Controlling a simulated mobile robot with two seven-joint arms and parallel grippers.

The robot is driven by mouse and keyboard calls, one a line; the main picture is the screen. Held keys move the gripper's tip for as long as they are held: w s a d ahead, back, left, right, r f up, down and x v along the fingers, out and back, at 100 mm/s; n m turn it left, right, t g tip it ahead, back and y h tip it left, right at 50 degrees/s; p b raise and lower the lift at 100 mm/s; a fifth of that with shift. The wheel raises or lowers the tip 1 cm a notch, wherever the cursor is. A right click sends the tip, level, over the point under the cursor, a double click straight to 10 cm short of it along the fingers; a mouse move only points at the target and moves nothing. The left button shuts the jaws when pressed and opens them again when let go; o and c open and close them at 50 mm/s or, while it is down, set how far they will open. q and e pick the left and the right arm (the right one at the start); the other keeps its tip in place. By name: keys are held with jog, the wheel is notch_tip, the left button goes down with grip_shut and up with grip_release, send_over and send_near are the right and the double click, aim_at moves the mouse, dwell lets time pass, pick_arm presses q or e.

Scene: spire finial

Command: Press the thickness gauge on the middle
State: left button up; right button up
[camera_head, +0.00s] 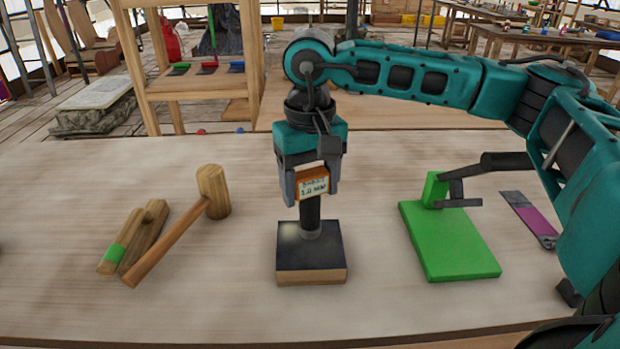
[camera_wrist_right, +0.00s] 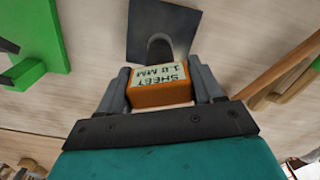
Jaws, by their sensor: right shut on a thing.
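The thickness gauge (camera_head: 312,184) has an orange body with a pale label. It is held between the fingers of my right gripper (camera_head: 308,190), which points down. In the right wrist view the gauge (camera_wrist_right: 160,88) sits between both fingers, and its label reads "SHEET 1.0 MM". Below it is a wooden block with a dark top plate (camera_head: 295,258). A dark round stem (camera_head: 310,215) runs between the gauge and the middle of the plate. I cannot tell whether the stem belongs to the gauge or whether it touches the plate. My left gripper is not in view.
A wooden mallet (camera_head: 213,192) and a wooden tool with a green band (camera_head: 120,246) lie on the left. A green stand (camera_head: 448,242) with a dark clamp stands right, beside a purple-and-grey flat tool (camera_head: 530,217). The table (camera_head: 200,300) is clear in front.

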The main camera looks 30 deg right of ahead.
pick_arm(q)
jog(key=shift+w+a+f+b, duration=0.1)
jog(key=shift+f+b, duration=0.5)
jog(key=shift+b, duration=0.05)
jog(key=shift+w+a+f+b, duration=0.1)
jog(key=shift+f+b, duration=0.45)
jog(key=shift+b, duration=0.05)
pick_arm(e)
jog(key=shift+f, duration=1.4)
pick_arm(q)
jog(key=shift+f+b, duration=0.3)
jog(key=shift+b, duration=0.05)
pick_arm(e)
jog(key=shift+s+f, duration=0.15)
jog(key=shift+f, duration=0.1)
dwell(0.7)
jog(key=shift+r+p, duration=1.7)
jog(key=shift+r, duration=1)
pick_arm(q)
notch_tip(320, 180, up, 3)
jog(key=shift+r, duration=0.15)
pick_arm(e)
jog(key=shift+w, duration=0.25)
